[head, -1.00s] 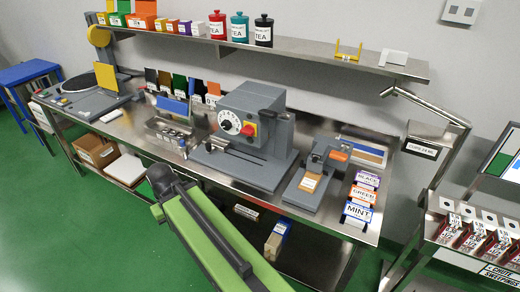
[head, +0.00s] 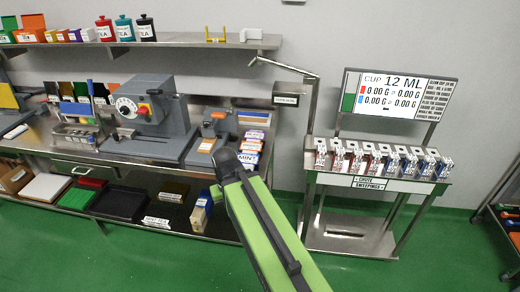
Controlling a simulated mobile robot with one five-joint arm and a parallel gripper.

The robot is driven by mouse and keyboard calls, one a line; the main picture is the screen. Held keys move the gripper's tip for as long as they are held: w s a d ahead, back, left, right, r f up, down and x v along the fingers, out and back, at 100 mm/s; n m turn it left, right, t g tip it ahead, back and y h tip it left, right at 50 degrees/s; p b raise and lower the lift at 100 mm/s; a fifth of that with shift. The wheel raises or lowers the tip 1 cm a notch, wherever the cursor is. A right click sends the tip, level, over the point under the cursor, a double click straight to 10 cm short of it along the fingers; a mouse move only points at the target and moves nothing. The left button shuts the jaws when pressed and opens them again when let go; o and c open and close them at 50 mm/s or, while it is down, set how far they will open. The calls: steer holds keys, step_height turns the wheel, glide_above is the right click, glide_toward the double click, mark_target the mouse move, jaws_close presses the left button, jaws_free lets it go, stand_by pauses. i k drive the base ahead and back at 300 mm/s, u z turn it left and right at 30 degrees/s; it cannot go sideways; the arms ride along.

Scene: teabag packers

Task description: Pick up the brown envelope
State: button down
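No object can be told for certain as the brown envelope. A small flat tan-brown piece (head: 207,145) lies on the front of a small grey device with an orange part (head: 217,115), at the right of the steel bench; it is too small to tell whether it is an envelope. My green arm reaches up from the bottom of the head view, with its dark joint in front of the bench's right end. My gripper is not in view.
Labelled boxes (head: 251,146) stand right of the device. A grey machine with a dial (head: 150,110) is to its left. A cart with a row of dispensers (head: 380,160) and a display (head: 398,95) stands farther right. Green floor (head: 400,270) is clear in front.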

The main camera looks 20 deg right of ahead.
mark_target(206, 146)
steer(key=u, duration=0.1)
steer(key=i, duration=0.85)
steer(key=u, duration=0.95)
steer(key=k, duration=0.1)
steer(key=u, duration=2.8)
steer(key=k, duration=1)
steer(key=z, duration=0.85)
